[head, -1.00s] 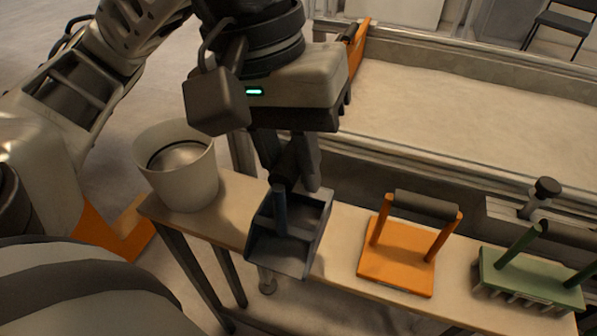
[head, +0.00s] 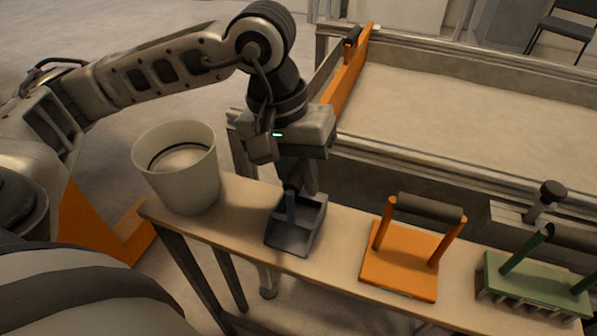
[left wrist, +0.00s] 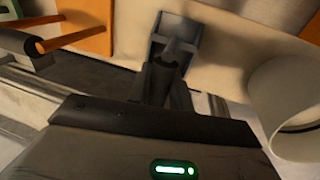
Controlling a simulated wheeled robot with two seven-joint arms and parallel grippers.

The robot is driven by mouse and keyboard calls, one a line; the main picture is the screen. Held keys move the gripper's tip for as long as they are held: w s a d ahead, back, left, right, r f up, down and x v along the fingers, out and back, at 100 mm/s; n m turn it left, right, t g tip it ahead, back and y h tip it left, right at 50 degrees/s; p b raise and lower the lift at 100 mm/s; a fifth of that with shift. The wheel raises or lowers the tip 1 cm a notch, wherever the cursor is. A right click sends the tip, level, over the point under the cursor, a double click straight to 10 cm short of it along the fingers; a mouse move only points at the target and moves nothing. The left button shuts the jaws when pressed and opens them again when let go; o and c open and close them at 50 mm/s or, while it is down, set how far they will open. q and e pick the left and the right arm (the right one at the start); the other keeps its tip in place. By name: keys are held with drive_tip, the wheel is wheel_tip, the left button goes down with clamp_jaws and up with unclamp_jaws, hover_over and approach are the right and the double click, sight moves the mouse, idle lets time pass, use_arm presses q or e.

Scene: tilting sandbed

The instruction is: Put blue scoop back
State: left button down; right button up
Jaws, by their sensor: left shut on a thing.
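The blue scoop (head: 296,226) is at the narrow wooden shelf (head: 342,228), between the white bucket and the orange tool. It looks level and low at the shelf; whether it rests on the wood I cannot tell for sure. My left gripper (head: 294,184) comes down from above and is shut on the scoop's upright handle. In the left wrist view the scoop (left wrist: 175,38) shows beyond the fingers of my left gripper (left wrist: 168,70). The fingers hide part of the handle. My right gripper is not in view.
A white bucket (head: 180,172) stands at the shelf's left end. An orange tool (head: 400,262) with a dark handle and a green toothed tool (head: 528,281) stand to the right. The sandbed (head: 468,118) lies behind, with an orange board (head: 350,77) at its left end.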

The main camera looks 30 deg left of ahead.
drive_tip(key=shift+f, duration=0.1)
use_arm(q)
drive_tip(key=shift+f+b, duration=0.25)
drive_tip(key=shift+b, duration=0.1)
drive_tip(key=c, duration=1.3)
unclamp_jaws()
drive_tip(key=shift+r, duration=0.1)
drive_tip(key=shift+o, duration=0.2)
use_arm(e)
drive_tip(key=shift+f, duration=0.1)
use_arm(q)
drive_tip(key=shift+r, duration=0.1)
drive_tip(key=shift+r+p, duration=0.25)
drive_tip(key=shift+p, duration=0.25)
drive_tip(key=v, duration=1.1)
drive_tip(key=shift+r, duration=0.4)
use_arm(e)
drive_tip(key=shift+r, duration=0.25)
